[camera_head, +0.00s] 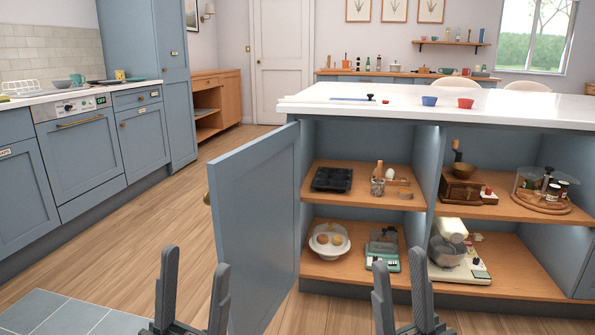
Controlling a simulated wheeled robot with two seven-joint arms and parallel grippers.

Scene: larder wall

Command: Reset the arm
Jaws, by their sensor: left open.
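My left gripper (193,290) points up at the bottom of the picture, left of centre. Its two grey fingers stand apart with nothing between them, and the right finger overlaps the lower edge of the open blue cupboard door (250,225). My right gripper (402,295) points up at the bottom, right of centre, in front of the island's base. Its fingers also stand apart and hold nothing. Whether a fingertip touches the door cannot be told. The arms behind the grippers are mostly out of view.
The island with white worktop (540,113) has open shelves holding a dark muffin tin (332,179), a cake stand (329,240), a green scale (384,248) and a stand mixer (455,252). Wooden floor (120,245) is clear at left.

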